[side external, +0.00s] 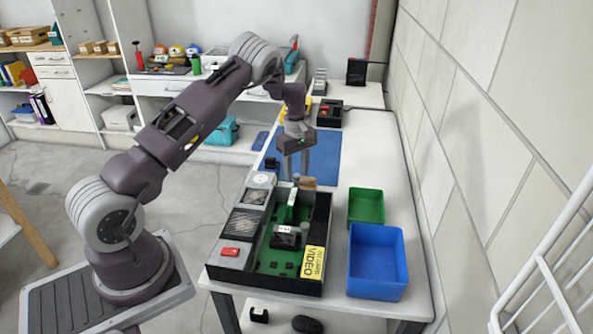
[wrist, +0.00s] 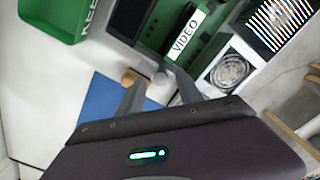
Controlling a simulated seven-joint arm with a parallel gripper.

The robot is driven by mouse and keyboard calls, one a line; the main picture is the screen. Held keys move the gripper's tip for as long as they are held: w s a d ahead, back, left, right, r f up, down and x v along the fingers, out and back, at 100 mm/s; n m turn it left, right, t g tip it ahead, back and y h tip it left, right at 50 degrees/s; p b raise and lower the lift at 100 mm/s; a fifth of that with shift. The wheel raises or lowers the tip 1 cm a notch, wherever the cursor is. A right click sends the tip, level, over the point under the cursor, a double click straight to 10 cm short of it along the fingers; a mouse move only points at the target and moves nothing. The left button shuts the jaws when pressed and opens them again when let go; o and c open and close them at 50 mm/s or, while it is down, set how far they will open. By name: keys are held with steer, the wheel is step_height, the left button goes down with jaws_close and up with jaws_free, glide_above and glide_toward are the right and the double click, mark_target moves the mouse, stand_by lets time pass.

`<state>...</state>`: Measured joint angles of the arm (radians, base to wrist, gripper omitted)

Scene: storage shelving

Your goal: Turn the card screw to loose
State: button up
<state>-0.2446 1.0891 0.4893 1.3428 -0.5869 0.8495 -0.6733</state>
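An open computer case (side external: 325,235) with a green board inside lies on the white bench. A green card (side external: 291,206) stands upright near its far end; the wrist view shows a white VIDEO label (wrist: 187,33) there. My gripper (side external: 298,178) points down over the far end of the case, its two fingers apart. In the wrist view, a small grey knob (wrist: 160,77), perhaps the card screw, shows between and beyond the fingertips (wrist: 157,82). I cannot tell whether the fingers touch it. A tan piece (side external: 308,183) sits at the case's far edge, beside the fingers.
A green bin (side external: 366,192) and a blue bin (side external: 377,292) stand right of the case. A blue mat (side external: 326,160) lies behind it. A red piece (side external: 230,251) sits on the case's near left part. A tiled wall (side external: 500,130) borders the bench at right.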

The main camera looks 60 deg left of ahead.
mark_target(297, 175)
step_height(297, 175, up, 7)
stand_by(0.5)
steer(key=shift+r, duration=0.1)
